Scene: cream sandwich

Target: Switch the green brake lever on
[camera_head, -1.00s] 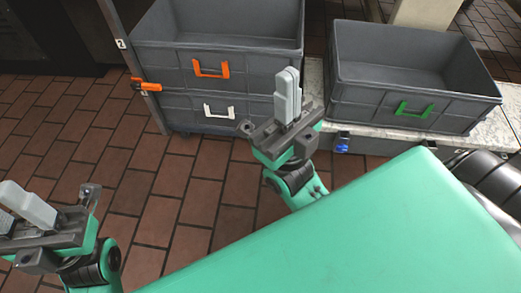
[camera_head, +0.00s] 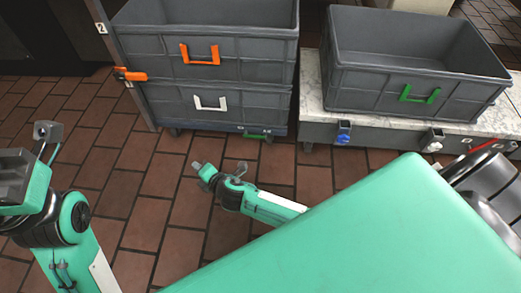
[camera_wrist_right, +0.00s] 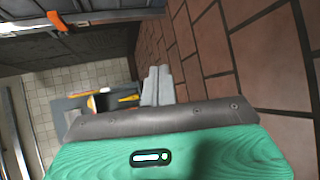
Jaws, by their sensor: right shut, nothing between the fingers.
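The green brake lever (camera_head: 257,135) is a small green piece low on the front edge of the wheeled base under the stacked grey crates, in the head view. I cannot tell its setting, and I cannot make it out in the right wrist view. My right gripper (camera_head: 200,168) is low over the brick floor, in front of and to the left of the lever, apart from it. Its pale fingers (camera_wrist_right: 157,86) are closed together and empty in the wrist view. My left gripper (camera_head: 12,178) is cut off at the left edge; its fingers are out of view.
An orange-handled crate (camera_head: 200,73) sits on a white-handled crate (camera_head: 211,110). An orange clip (camera_head: 130,75) is on the post at their left. A green-handled crate (camera_head: 425,92) stands on a pale counter (camera_head: 312,88) with a blue knob (camera_head: 343,133). The brick floor ahead is open.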

